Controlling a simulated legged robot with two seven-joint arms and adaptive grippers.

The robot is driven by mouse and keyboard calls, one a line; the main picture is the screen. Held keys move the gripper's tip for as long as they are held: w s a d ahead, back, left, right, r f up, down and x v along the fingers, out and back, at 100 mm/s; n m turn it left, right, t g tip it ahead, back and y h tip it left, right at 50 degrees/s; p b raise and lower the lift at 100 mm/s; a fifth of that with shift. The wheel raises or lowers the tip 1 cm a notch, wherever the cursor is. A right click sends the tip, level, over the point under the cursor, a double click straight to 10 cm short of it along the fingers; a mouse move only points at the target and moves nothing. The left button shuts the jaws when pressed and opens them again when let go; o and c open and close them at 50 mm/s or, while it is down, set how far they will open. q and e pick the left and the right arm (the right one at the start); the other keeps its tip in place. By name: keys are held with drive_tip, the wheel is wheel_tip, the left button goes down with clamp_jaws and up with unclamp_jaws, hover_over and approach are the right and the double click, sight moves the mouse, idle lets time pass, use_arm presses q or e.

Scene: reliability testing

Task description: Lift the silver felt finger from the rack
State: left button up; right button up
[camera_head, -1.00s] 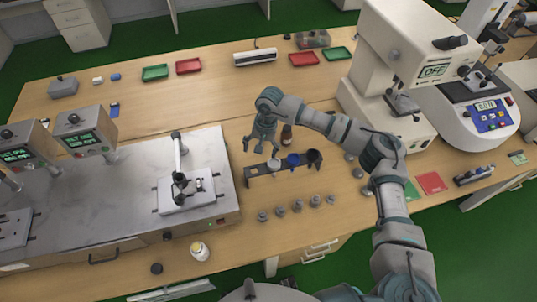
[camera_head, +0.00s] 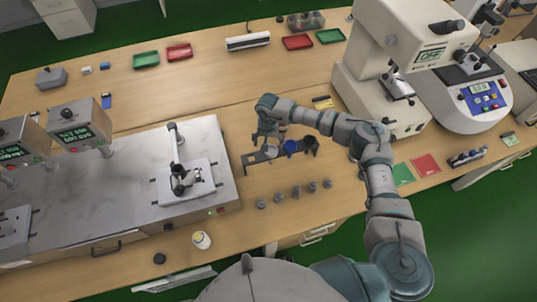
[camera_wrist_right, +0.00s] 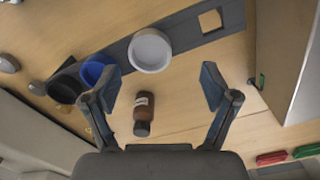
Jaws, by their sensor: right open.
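The dark rack (camera_head: 249,159) stands on the bench and holds three round-topped pieces. The silver-white one (camera_head: 273,152) is at the left, then a blue one (camera_head: 290,147) and a dark one (camera_head: 311,143). My right gripper (camera_head: 267,138) is open and empty, just behind the silver piece. In the right wrist view the rack (camera_wrist_right: 185,35), silver piece (camera_wrist_right: 151,49), blue piece (camera_wrist_right: 93,70) and dark piece (camera_wrist_right: 65,85) lie beyond the open fingers (camera_wrist_right: 157,88). The silver piece is not between the fingertips. My left gripper is not in view.
A brown bottle (camera_wrist_right: 143,112) lies in line with the open fingers in the right wrist view. Several grey weights (camera_head: 297,191) stand in front of the rack. A metal-topped machine (camera_head: 120,190) is left, a tall white tester (camera_head: 375,85) right.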

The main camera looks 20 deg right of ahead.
sight(272, 151)
drive_tip(key=f, duration=0.2)
drive_tip(key=d+f, duration=0.1)
drive_tip(key=f, duration=0.1)
drive_tip(key=shift+s+p, duration=0.15)
drive_tip(key=shift+p, duration=0.25)
drive_tip(key=shift+d+f, duration=0.45)
drive_tip(key=shift+d, duration=0.2)
drive_tip(key=shift+a, duration=0.1)
drive_tip(key=shift+c, duration=0.8)
drive_tip(key=shift+a+r, duration=0.1)
drive_tip(key=shift+a, duration=0.15)
drive_tip(key=c, duration=0.4)
drive_tip(key=shift+a, duration=0.45)
drive_tip(key=c, duration=0.7)
drive_tip(key=shift+a+r, duration=0.1)
drive_tip(key=shift+d, duration=0.35)
drive_tip(key=shift+d+r, duration=0.15)
drive_tip(key=shift+r, duration=0.2)
wheel_tip(272, 151, up, 4)
drive_tip(key=shift+f, duration=0.1)
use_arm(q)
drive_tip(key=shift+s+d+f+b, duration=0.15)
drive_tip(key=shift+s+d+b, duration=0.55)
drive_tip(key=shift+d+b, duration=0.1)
use_arm(e)
wheel_tip(272, 151, up, 13)
drive_tip(key=shift+r, duration=0.2)
